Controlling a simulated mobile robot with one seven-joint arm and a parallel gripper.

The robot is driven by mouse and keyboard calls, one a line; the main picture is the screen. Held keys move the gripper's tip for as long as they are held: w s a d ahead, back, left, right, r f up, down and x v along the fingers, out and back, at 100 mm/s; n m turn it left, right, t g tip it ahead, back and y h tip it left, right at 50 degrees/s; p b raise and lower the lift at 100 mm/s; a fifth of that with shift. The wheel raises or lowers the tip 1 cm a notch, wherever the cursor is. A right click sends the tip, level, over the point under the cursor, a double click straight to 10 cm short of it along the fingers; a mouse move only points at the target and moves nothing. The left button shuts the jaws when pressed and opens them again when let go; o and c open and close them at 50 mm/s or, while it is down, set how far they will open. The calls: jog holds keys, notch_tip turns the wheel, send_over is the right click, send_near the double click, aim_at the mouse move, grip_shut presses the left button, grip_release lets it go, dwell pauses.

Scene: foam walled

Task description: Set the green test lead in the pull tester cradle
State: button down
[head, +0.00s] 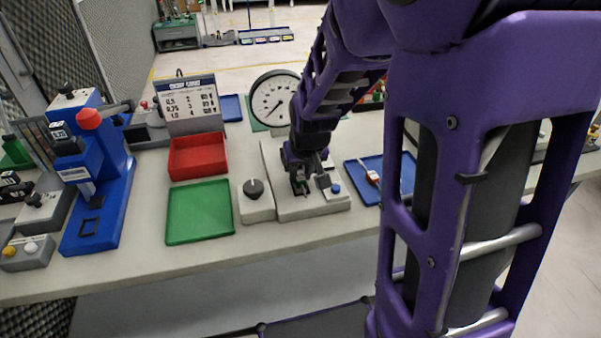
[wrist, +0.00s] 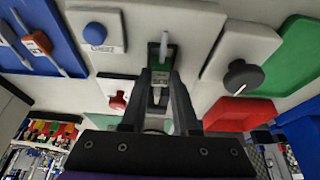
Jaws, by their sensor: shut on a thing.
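The pull tester (head: 290,208) is a pale grey unit on the bench with a round dial gauge (head: 276,97) behind it. My gripper (head: 302,188) points down over its base. In the wrist view, my gripper's fingers (wrist: 160,80) are close together around a small part with green and pale metal, the green test lead (wrist: 161,76). A dark slot-like cradle (wrist: 153,50) with a light pin lies right at the fingertips. The lead overlaps the cradle in this view; I cannot tell whether it is seated or just above. In the head view my gripper mostly hides the lead.
A blue button (wrist: 95,33) and a red knob (wrist: 117,100) flank the cradle. A black knob box (head: 255,198), green tray (head: 200,212) and red bin (head: 197,156) stand left. A blue tray (head: 398,175) holding leads lies right. A blue press (head: 100,190) stands far left.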

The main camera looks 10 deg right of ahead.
jog(key=shift+f+b, duration=0.55)
jog(key=shift+f, duration=0.05)
jog(key=c, duration=0.6)
grip_release()
